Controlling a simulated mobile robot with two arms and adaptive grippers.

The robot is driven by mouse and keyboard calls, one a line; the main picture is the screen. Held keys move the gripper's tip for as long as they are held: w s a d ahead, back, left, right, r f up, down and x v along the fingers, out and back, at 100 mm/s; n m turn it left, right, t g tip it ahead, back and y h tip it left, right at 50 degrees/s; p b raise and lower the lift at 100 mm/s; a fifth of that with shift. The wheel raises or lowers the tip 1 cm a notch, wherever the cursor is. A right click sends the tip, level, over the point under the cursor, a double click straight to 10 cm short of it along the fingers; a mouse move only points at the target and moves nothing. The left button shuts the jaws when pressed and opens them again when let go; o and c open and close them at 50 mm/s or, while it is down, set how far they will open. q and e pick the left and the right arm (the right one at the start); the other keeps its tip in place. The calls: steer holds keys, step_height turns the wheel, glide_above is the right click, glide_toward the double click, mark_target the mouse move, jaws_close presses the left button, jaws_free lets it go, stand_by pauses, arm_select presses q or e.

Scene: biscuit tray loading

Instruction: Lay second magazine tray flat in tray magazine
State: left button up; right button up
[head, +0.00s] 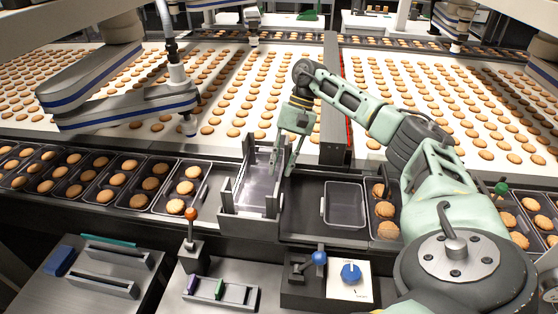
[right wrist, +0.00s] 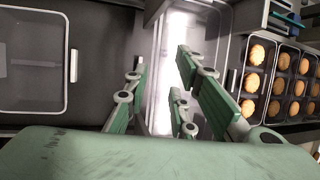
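The tray magazine (head: 228,203) is a grey frame with upright posts at the front centre of the line in the head view. A pale, shiny tray surface (head: 258,184) lies low inside it and looks flat; how many trays are stacked there I cannot tell. The surface also shows in the right wrist view (right wrist: 176,75). My right gripper (head: 285,160) points down over the magazine's right side. In the right wrist view its green fingers (right wrist: 162,65) are apart, with no tray visibly held between them. My left gripper is not in view.
An empty dark tray (head: 345,226) lies right of the magazine. Biscuit-filled trays (head: 128,199) line the left, with another (head: 386,232) to the right, near my right arm. An orange-knobbed lever (head: 191,228) and a panel with a blue knob (head: 350,272) stand in front.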

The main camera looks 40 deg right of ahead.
steer(key=b+v, duration=0.1)
steer(key=v, duration=0.7)
steer(key=shift+d+r, duration=0.2)
steer(key=shift+r, duration=0.15)
